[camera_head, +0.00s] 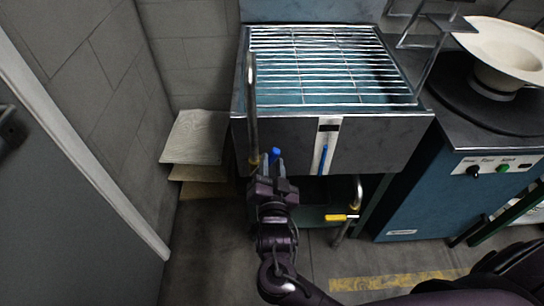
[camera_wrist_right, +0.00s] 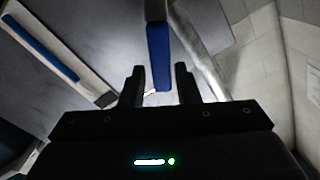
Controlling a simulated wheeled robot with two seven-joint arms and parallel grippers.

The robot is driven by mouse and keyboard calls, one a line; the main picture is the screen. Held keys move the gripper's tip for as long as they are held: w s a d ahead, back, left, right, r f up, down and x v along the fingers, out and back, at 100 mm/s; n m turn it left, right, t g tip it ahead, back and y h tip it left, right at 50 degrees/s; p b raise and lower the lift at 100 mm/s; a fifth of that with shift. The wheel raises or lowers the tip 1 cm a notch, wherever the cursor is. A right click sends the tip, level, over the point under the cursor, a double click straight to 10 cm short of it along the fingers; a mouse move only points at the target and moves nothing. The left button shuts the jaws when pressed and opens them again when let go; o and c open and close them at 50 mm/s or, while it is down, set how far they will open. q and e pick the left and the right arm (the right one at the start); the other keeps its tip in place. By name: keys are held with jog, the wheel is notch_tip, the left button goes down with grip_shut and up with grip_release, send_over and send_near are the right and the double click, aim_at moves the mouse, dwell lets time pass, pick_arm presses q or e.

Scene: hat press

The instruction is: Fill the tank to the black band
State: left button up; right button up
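The grey tank (camera_head: 382,141) has a wire grate (camera_head: 320,62) on top. A white gauge strip (camera_head: 333,136) on its front carries a black band (camera_head: 328,128) and a blue column (camera_head: 323,160), whose top is below the band. The gauge's blue column (camera_wrist_right: 45,50) also shows in the right wrist view. A blue tap lever (camera_head: 274,154) is at the foot of a metal pipe (camera_head: 252,100) at the tank's left. My right gripper (camera_head: 270,178) is open at the lever. In the wrist view the lever (camera_wrist_right: 159,55) reaches between the fingertips (camera_wrist_right: 160,84), with small gaps beside it. My left gripper is out of view.
A yellow-handled valve (camera_head: 341,217) sits on a bent pipe below the tank. A grey door (camera_head: 70,190) borders the left.

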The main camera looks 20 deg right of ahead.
aim_at(271, 160)
jog(key=shift+x, duration=1.55)
jog(key=shift+a, duration=0.1)
grip_shut()
